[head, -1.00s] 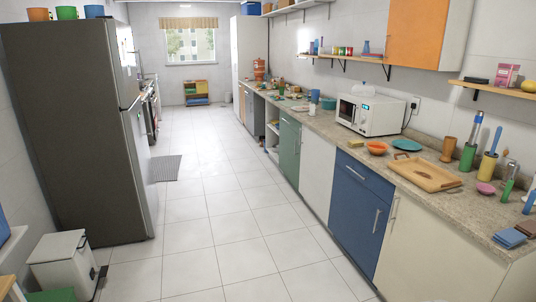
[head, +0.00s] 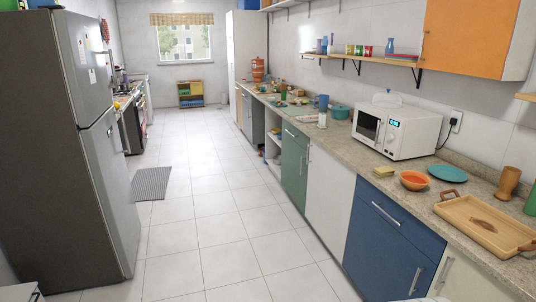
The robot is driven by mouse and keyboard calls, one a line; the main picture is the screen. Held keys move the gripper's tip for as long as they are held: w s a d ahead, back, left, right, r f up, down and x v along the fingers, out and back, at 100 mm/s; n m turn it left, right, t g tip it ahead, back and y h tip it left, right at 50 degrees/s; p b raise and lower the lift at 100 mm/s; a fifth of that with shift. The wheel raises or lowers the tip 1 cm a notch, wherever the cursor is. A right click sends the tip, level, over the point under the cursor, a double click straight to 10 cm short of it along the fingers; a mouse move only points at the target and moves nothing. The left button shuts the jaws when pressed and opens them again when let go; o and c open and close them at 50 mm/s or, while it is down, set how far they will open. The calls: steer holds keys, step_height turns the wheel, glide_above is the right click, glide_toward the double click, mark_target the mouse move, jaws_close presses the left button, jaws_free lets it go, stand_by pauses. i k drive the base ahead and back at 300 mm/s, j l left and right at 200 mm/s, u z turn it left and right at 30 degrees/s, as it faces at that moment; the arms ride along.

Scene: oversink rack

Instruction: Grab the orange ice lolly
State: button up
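I cannot make out an orange ice lolly anywhere in the head view. The small items far along the counter are too small to tell apart. My gripper is not in view.
A dark fridge (head: 60,150) stands close on the left, its doors shut. A long counter (head: 345,165) on the right bears a white microwave (head: 410,130), an orange bowl (head: 414,181) and a wooden tray (head: 465,220). A grey mat (head: 151,183) lies on the floor. The tiled aisle (head: 215,220) between is clear.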

mark_target(323, 116)
steer(key=i, duration=1)
steer(key=i+z, duration=0.1)
steer(key=i, duration=0.85)
steer(key=i+j, duration=0.2)
steer(key=i, duration=0.8)
steer(key=i+z, duration=0.25)
steer(key=z, duration=0.75)
steer(key=i+j+z, duration=0.2)
steer(key=j, duration=0.15)
steer(key=i+j+z, duration=0.2)
steer(key=j, duration=0.15)
steer(key=j+z, duration=0.2)
steer(key=j, duration=0.2)
steer(key=i+j+z, duration=0.2)
steer(key=j, duration=0.2)
steer(key=i+j, duration=0.1)
steer(key=j, duration=0.6)
steer(key=i+j+z, duration=0.15)
steer(key=j, duration=0.55)
steer(key=i+j, duration=0.1)
steer(key=j, duration=0.6)
steer(key=i+j, duration=0.2)
steer(key=j, duration=0.15)
steer(key=i+j, duration=0.15)
steer(key=j, duration=0.2)
steer(key=i+j, duration=0.2)
steer(key=j, duration=0.15)
steer(key=i+j, duration=0.15)
steer(key=j, duration=0.25)
steer(key=i+l+z, duration=0.05)
